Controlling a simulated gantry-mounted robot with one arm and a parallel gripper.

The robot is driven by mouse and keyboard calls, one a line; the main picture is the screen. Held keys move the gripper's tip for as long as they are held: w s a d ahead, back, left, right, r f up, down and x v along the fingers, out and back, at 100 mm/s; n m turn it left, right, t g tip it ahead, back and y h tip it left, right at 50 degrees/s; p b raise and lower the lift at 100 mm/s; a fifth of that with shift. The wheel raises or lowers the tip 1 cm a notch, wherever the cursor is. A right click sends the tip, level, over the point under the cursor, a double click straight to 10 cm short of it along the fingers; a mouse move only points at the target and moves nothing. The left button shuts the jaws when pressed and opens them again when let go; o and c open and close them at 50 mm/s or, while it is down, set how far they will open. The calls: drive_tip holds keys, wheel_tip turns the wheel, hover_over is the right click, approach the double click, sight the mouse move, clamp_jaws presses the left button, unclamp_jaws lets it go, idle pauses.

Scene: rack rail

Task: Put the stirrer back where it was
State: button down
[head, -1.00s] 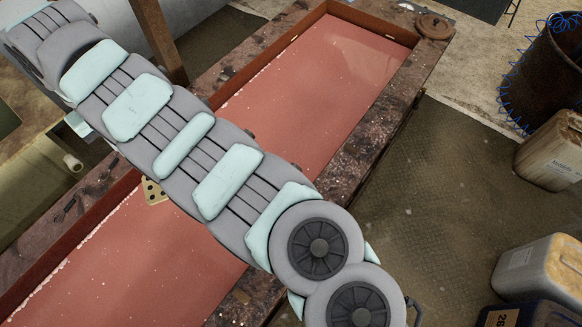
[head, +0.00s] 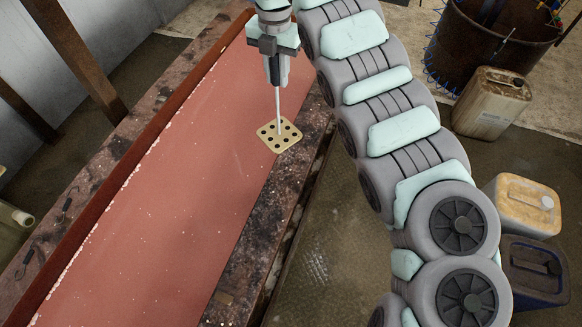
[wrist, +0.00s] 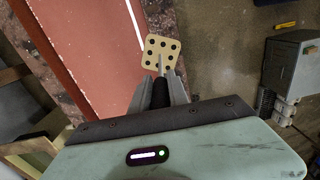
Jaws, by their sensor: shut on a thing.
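The stirrer is a thin pale rod ending in a square tan plate with several dark holes (head: 280,136). My gripper (head: 277,72) is shut on the stirrer's upper end, and the rod hangs down nearly upright. In the head view the plate appears over the inner edge of the trough's right rim; its height above the rim is hard to tell. In the wrist view the plate (wrist: 161,51) shows beyond my gripper's fingers (wrist: 165,92), with a dark handle between them. The trough (head: 165,195) holds a flat pinkish-red surface.
A mottled brown rim (head: 240,275) borders the trough. To the right, on the floor, stand a rusty drum (head: 490,45), a beige jug (head: 490,103), a yellowish can (head: 525,205) and a dark blue can (head: 535,268). In the wrist view a grey box (wrist: 290,68) stands at the right.

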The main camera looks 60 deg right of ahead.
sight(294, 131)
drive_tip(key=shift+n, duration=0.7)
drive_tip(key=s+f+p, duration=0.1)
drive_tip(key=f, duration=0.5)
drive_tip(key=s+d+f+p, duration=0.1)
drive_tip(key=f, duration=0.6)
drive_tip(key=s+d+f+p, duration=0.1)
drive_tip(key=f+p, duration=0.1)
drive_tip(key=f, duration=0.4)
drive_tip(key=shift+s+d+f, duration=0.1)
drive_tip(key=shift+s+f, duration=0.1)
drive_tip(key=shift+f, duration=0.2)
drive_tip(key=c, duration=1.3)
unclamp_jaws()
wheel_tip(294, 131, up, 12)
drive_tip(key=b, duration=0.3)
